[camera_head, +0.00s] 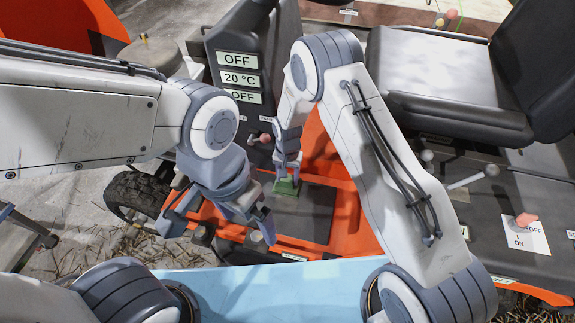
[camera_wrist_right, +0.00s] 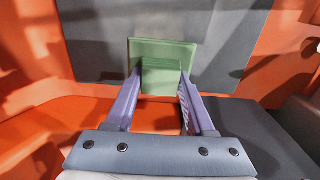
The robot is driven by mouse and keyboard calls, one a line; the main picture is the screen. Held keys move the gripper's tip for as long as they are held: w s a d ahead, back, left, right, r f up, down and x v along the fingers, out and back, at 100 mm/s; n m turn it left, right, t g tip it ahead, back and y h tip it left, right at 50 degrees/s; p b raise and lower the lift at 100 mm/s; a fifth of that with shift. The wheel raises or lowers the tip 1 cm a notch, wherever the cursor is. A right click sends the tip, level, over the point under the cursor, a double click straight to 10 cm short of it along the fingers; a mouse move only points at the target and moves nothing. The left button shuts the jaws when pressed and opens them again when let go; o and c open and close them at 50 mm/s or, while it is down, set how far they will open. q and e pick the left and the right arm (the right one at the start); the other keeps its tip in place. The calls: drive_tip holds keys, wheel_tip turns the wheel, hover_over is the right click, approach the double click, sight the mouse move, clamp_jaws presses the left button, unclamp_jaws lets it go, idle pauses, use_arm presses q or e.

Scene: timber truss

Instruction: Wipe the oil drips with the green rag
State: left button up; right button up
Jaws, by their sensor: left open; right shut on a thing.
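The green rag (camera_head: 285,187) is on the dark panel (camera_head: 312,217) set in the orange bodywork, near the middle of the head view. In the right wrist view the rag (camera_wrist_right: 162,53) is a flat green square with a raised grip part. My right gripper (camera_head: 286,172) is shut on that raised part, pointing down; its two purple fingers also show in the right wrist view (camera_wrist_right: 160,92). My left gripper (camera_head: 222,226) is open and empty, left of the rag. I cannot make out any oil drips in either view.
A display column with OFF and 20 °C labels (camera_head: 238,60) stands behind the rag. A grey seat (camera_head: 435,75) and levers (camera_head: 472,180) are at the right. A black tyre (camera_head: 137,197) is at the left. Loose straw-like bits lie on the floor.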

drive_tip(key=shift+r+p, duration=1.35)
drive_tip(key=shift+r, duration=0.6)
drive_tip(key=shift+s+d, duration=0.1)
